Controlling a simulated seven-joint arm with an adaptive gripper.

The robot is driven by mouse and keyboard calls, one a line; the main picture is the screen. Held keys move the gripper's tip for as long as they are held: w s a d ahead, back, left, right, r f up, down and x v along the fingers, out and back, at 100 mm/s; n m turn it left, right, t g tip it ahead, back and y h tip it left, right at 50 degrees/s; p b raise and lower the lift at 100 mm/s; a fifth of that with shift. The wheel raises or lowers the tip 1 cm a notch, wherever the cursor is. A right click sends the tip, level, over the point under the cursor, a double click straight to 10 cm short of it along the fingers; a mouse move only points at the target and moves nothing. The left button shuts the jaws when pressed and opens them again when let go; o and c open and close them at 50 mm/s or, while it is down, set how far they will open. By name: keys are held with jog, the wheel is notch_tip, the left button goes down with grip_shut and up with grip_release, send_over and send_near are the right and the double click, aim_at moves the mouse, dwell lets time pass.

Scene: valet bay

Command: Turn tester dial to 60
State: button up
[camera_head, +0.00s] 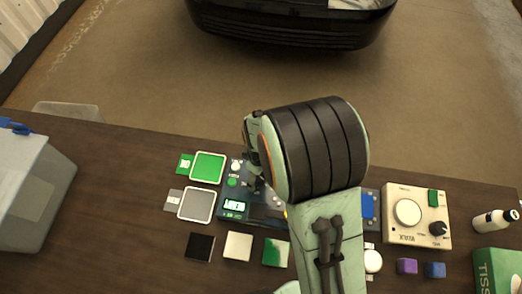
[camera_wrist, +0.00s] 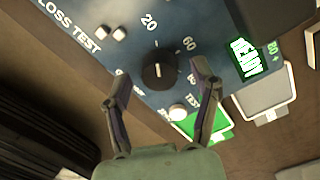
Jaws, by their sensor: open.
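The tester is a blue panel (camera_head: 231,214), partly hidden behind my arm in the head view. In the wrist view its dial is a black round knob (camera_wrist: 158,70) with a small pale mark on it. A lit green display (camera_wrist: 245,57) appears to read READY. My gripper (camera_wrist: 161,78) is open, one finger on each side of the knob, with no clear contact. In the head view my gripper (camera_head: 255,180) is over the tester, largely hidden.
A round white button (camera_wrist: 178,113) is near the right finger. Green and grey framed pads (camera_head: 208,167) lie left of the tester. Loose square tiles (camera_head: 238,246) lie in front.

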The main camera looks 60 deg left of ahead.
jog(key=shift+f, duration=0.25)
grip_shut()
jog(key=shift+m, duration=0.4)
jog(key=m, duration=1.1)
dwell(0.4)
